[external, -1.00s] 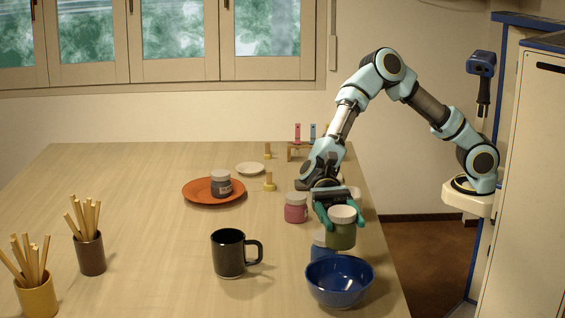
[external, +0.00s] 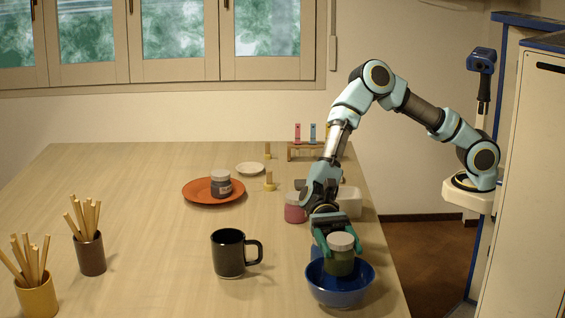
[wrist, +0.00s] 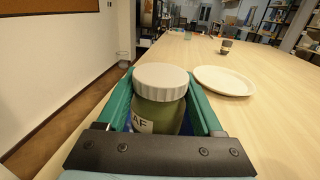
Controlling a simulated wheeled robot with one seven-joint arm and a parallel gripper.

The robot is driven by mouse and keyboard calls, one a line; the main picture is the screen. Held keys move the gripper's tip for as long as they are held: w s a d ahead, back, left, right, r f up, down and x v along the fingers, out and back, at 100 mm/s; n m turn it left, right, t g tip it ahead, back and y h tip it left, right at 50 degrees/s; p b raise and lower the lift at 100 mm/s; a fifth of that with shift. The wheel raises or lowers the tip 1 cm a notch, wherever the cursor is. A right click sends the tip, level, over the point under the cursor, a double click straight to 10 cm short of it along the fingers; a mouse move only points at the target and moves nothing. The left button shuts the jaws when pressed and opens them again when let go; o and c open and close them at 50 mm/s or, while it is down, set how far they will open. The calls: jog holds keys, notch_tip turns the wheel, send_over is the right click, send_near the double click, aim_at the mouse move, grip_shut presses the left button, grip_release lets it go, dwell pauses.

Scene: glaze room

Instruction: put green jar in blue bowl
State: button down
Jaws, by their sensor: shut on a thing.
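The green jar (external: 341,264) has a white lid and is upright between the teal fingers of my gripper (external: 338,249), which is shut on it. In the external view the jar's lower part is within the outline of the blue bowl (external: 343,297). I cannot tell whether its base touches the bowl's inside. The bowl stands near the table's right edge. In the wrist view the green jar (wrist: 160,112) shows its white ridged lid and part of a label between the fingers; only a little blue shows beneath it.
A black mug (external: 228,254) stands left of the bowl. A pink jar (external: 294,208) is behind, and a blue jar partly hides behind the bowl. An orange plate (external: 200,192) holds a dark jar. The table's middle is clear. A white plate (wrist: 224,81) shows in the wrist view.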

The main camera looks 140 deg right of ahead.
jog(key=shift+f, duration=0.25)
jog(key=shift+c, duration=0.2)
grip_release()
jog(key=shift+r, duration=0.1)
